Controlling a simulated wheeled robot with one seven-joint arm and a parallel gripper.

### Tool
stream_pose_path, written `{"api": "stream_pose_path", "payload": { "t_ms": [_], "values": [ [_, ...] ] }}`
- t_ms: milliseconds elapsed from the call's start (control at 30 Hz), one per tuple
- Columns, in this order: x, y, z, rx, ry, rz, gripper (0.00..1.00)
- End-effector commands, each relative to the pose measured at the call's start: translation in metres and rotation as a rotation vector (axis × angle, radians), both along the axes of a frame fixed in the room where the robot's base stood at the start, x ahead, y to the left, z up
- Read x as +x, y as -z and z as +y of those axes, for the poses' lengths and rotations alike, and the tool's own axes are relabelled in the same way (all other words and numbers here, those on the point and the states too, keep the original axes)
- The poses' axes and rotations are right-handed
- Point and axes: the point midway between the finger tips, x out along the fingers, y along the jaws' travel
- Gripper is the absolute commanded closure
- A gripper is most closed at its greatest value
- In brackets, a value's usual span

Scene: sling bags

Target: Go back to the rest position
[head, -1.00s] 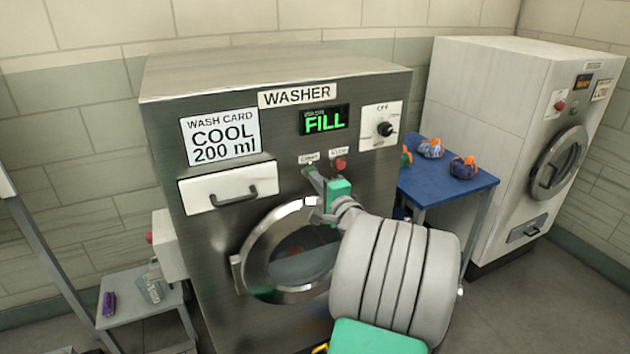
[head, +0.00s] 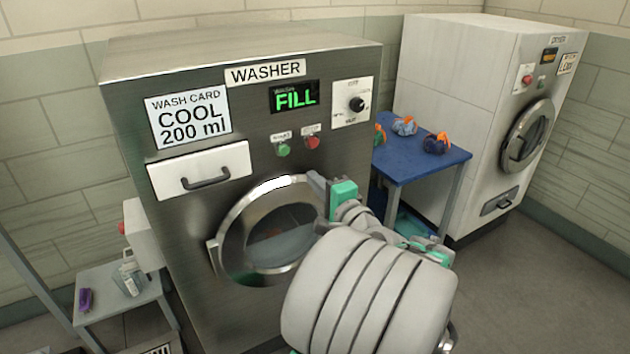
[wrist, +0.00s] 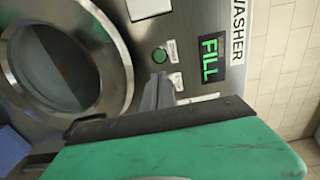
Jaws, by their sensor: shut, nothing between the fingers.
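My gripper (head: 316,180) is shut and empty, in front of the washer near the upper right of its door ring, below the buttons. A gap to the washer cannot be measured in the head view. In the wrist view the narrow shut fingers (wrist: 160,92) show past the green gripper body. The steel washer (head: 345,75) has a display (head: 295,97) reading FILL in green. The green start button (head: 284,150) and red stop button (head: 312,142) are uncovered. The round washer door (head: 232,225) looks closed, and my arm hides part of its lower right side.
A small grey side table (head: 105,290) holds a clear container (head: 130,278) and a purple item (head: 86,299). Floor is open at the right.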

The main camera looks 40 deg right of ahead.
Motion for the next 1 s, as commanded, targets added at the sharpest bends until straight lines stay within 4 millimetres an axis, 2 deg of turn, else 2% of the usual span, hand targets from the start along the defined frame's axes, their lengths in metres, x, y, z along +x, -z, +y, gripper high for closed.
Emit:
{"api": "stream_pose_path", "payload": {
  "t_ms": [267, 367, 400, 467, 500, 600, 700, 800, 867, 1000],
  "values": [
    [0.000, 0.000, 0.000, -0.006, 0.000, 0.002, 1.00],
    [0.002, 0.006, 0.005, -0.088, -0.023, 0.049, 1.00],
    [0.003, 0.022, 0.015, -0.150, -0.071, 0.124, 1.00],
    [-0.002, 0.060, 0.020, -0.231, -0.128, 0.285, 1.00],
    [-0.010, 0.087, 0.022, -0.262, -0.163, 0.386, 1.00],
    [-0.037, 0.147, 0.030, -0.298, -0.245, 0.613, 1.00],
    [-0.070, 0.190, 0.036, -0.305, -0.321, 0.799, 1.00],
    [-0.107, 0.219, 0.043, -0.295, -0.388, 0.962, 1.00],
    [-0.131, 0.231, 0.048, -0.280, -0.427, 1.055, 1.00],
    [-0.178, 0.241, 0.074, -0.262, -0.571, 1.283, 1.00]
  ]
}}
